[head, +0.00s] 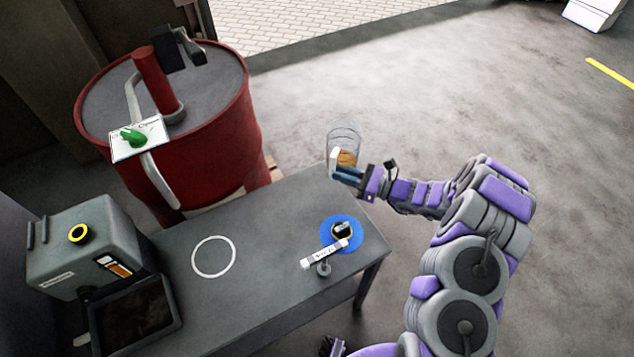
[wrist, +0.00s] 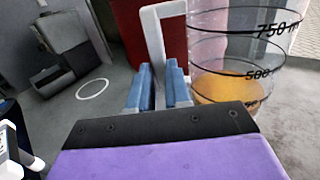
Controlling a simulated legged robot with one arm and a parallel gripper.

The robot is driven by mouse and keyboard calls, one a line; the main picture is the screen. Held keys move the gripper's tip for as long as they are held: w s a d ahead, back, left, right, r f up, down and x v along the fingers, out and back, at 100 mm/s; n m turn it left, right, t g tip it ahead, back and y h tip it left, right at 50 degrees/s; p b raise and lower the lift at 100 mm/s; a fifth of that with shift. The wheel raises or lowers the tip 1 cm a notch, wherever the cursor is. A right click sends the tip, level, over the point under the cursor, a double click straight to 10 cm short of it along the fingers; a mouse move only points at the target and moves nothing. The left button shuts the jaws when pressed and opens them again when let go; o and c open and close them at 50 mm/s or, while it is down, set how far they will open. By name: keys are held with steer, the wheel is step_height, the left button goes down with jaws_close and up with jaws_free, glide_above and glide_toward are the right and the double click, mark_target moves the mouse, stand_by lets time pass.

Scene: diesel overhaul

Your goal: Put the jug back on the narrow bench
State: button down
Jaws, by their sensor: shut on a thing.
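A clear jug (head: 344,138) with black marks and some amber liquid in its bottom is in the air past the bench's far right corner. My gripper (head: 346,173) is shut on the jug's white handle. In the wrist view, blue fingers (wrist: 159,88) close around the handle (wrist: 151,38), and the jug (wrist: 228,62) looks upright on the right. The narrow bench (head: 270,222) is dark grey and has a white ring outline (head: 235,258) on its top, with nothing standing in it. The ring also shows in the wrist view (wrist: 92,80).
A grey box (head: 65,262) and a dark tray (head: 135,318) stand at the left. A red drum (head: 215,140) stands behind. The bench middle is clear.

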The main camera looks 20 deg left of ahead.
steer(key=s+a+f+n+g, duration=0.1)
steer(key=s+a+f+g, duration=0.15)
steer(key=a, duration=0.65)
steer(key=f, duration=0.3)
steer(key=f+b, duration=0.1)
steer(key=f, duration=0.1)
steer(key=s+d+f, duration=0.1)
steer(key=f, duration=0.2)
steer(key=shift+f+b, duration=0.3)
steer(key=shift+f, duration=0.15)
steer(key=shift+w+d, duration=0.1)
steer(key=shift+d, duration=0.6)
steer(key=c, duration=1.5)
jaws_free()
steer(key=o, duration=0.4)
steer(key=shift+a, duration=0.55)
steer(key=shift+d+r, duration=0.2)
steer(key=shift+d, duration=0.3)
steer(key=d, duration=0.3)
steer(key=d+p, duration=0.1)
steer(key=d, duration=0.3)
steer(key=w+d+p, duration=0.1)
steer(key=d, duration=0.3)
steer(key=shift+d+f, duration=0.1)
steer(key=shift+d, duration=0.15)
